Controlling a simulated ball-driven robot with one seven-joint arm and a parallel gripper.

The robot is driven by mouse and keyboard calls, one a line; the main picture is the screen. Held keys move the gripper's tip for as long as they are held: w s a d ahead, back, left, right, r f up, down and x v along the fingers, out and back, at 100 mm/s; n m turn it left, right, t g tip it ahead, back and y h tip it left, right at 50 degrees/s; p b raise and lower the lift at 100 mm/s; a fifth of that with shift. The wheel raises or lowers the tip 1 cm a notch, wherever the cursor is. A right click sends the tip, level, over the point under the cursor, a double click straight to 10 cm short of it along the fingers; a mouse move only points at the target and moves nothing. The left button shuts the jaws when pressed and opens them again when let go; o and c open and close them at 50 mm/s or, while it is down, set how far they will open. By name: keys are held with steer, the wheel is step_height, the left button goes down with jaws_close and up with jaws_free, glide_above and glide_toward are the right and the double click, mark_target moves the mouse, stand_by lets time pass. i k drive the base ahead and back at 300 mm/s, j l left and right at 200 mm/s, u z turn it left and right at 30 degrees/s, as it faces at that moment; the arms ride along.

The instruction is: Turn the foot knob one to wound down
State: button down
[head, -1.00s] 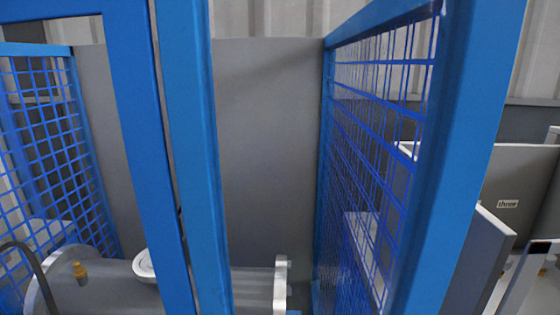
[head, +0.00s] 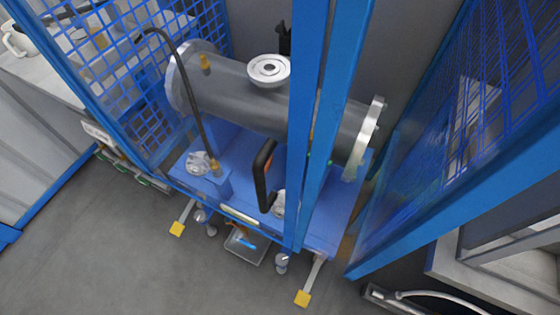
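A grey flanged cylindrical shell (head: 235,98) lies on a blue base (head: 340,212) behind blue cage posts in the head view. Two small grey knob-like parts show low at the base's front edge, a left one (head: 199,216) and a right one (head: 281,262). I cannot tell which is foot knob one, or whether either is wound down. Two outrigger legs reach forward from the base, with a left yellow foot pad (head: 177,228) and a right yellow foot pad (head: 302,298). My gripper is not in view.
Blue cage posts (head: 308,120) and mesh panels (head: 480,130) stand around the shell. A black handle with orange (head: 265,175) and a black hose (head: 190,95) are in front of it. A small grey tray (head: 245,246) lies low between the legs. Floor (head: 120,250) at left front is clear.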

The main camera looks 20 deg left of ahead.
mark_target(201, 216)
steer(key=k+j+u, duration=0.1)
steer(key=u, duration=1.35)
